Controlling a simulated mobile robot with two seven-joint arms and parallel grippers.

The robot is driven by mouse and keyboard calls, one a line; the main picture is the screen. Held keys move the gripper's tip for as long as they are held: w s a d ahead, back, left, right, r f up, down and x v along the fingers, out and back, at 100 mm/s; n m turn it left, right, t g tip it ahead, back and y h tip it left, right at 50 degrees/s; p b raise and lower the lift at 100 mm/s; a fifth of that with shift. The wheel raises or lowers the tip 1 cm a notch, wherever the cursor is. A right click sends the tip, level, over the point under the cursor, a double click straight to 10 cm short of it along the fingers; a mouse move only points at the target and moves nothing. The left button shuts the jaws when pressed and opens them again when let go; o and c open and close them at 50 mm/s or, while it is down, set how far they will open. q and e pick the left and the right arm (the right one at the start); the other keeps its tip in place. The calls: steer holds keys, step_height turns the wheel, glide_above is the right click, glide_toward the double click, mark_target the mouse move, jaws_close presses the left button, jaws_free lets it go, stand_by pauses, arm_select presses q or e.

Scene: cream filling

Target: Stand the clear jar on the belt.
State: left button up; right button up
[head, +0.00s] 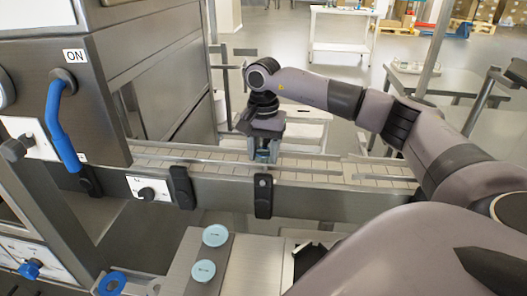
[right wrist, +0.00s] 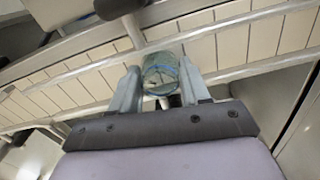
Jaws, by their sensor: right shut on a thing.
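The clear jar (right wrist: 158,68) is between the fingers of my right gripper (right wrist: 160,88) in the right wrist view, with the pale slatted belt (right wrist: 231,46) behind it. In the head view the right gripper (head: 266,150) points down over the belt (head: 330,166), shut on the jar. The fingers and the dark gripper body hide most of the jar there. I cannot tell whether its base touches the belt. My left gripper is not in view.
Metal rails line the belt, with dark clamps (head: 263,196) on the front side. A grey machine with a blue handle (head: 62,125) stands at left. Two light-blue lids (head: 215,235) lie on a near surface.

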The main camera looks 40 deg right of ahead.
mark_target(263, 153)
steer(key=shift+f, duration=0.2)
steer(key=shift+f, duration=0.25)
steer(key=o, duration=1)
steer(key=shift+o, duration=0.2)
steer(key=shift+r, duration=0.1)
step_height(263, 153, up, 13)
steer(key=shift+f, duration=0.2)
